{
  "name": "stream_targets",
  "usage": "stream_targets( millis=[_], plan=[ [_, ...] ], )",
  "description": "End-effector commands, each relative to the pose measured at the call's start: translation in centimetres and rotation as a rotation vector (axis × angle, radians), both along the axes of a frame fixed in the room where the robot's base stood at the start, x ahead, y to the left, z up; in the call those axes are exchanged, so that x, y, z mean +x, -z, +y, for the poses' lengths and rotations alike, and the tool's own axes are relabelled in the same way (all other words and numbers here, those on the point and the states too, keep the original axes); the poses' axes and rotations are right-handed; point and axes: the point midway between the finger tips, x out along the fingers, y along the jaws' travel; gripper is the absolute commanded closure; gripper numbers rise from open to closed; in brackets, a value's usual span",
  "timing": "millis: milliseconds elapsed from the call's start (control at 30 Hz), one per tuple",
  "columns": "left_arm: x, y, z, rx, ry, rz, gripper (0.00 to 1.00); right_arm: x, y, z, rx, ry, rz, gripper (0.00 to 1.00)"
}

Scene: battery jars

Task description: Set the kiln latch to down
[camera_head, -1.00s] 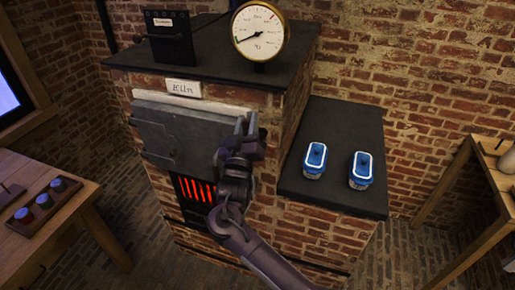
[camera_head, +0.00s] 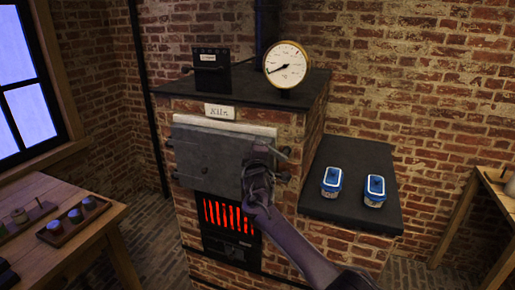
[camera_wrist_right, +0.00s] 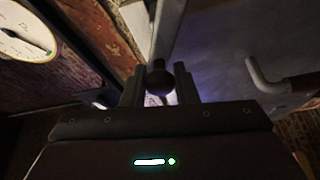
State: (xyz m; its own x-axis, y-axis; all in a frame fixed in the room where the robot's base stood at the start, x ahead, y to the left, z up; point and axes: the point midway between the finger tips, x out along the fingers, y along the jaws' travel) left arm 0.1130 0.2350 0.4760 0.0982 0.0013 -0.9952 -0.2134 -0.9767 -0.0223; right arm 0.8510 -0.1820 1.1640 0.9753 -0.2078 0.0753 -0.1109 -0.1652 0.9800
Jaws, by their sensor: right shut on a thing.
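The brick kiln (camera_head: 290,230) has a grey metal door (camera_head: 212,152) that looks closed. My right gripper (camera_head: 259,148) is at the door's right edge and hides most of the latch in the head view. In the right wrist view, a dark round latch knob (camera_wrist_right: 159,80) sits between the two fingers of this gripper (camera_wrist_right: 160,93), which are shut on it. The latch's bar and its exact angle are hard to make out. My left gripper is out of view.
A round gauge (camera_head: 286,65) and a dark box (camera_head: 210,69) stand on the kiln top. Two blue-lidded jars (camera_head: 331,181) (camera_head: 375,190) stand on the black side ledge (camera_head: 345,214). Red bars glow below the door. A wooden table (camera_head: 85,240) is at the left.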

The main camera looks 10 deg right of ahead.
Motion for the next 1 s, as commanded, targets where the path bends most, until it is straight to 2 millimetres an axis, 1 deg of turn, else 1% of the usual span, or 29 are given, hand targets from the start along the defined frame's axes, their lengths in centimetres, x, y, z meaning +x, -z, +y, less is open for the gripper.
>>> stream_targets(
  millis=[233, 500, 700, 1000],
  plan=[
    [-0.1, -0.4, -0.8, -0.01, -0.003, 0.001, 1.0, 0.4, 1.5, 0.6, -0.178, -0.003, 0.118, 1.0],
    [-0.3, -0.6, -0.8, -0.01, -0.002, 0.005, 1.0, 0.5, 3.0, 0.8, -0.316, -0.003, 0.211, 1.0],
    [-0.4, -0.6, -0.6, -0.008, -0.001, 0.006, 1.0, 0.5, 3.6, 0.9, -0.373, -0.003, 0.249, 1.0],
    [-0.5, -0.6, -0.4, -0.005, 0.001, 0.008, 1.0, 0.5, 4.0, 0.9, -0.399, -0.003, 0.267, 1.0]
  ],
)
